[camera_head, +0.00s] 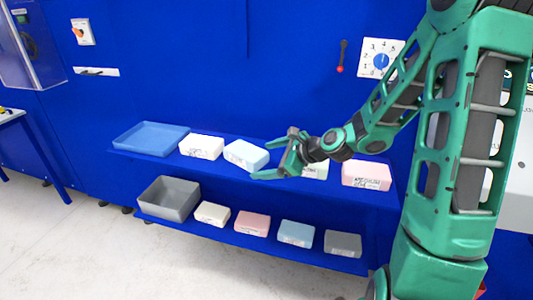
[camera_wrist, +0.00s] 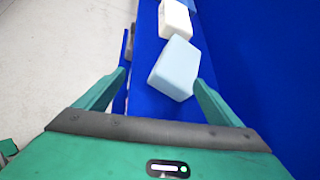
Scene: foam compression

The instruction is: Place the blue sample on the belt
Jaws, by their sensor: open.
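A light blue foam sample (camera_head: 246,154) lies on the upper blue shelf, turned at an angle, beside a white sample. My gripper (camera_head: 272,160) is open and empty, just right of this sample. In the wrist view the light blue sample (camera_wrist: 176,68) shows ahead of my open fingers (camera_wrist: 160,85), nearer the right finger. A second blue sample (camera_head: 295,233) stands on the lower shelf. I do not clearly see a belt.
The upper shelf also holds a blue tray (camera_head: 151,138), a white sample (camera_head: 201,147), a partly hidden pale green sample (camera_head: 316,169) and a pink sample (camera_head: 367,175). The lower shelf holds a grey bin (camera_head: 169,198) and several samples. A blue wall stands behind.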

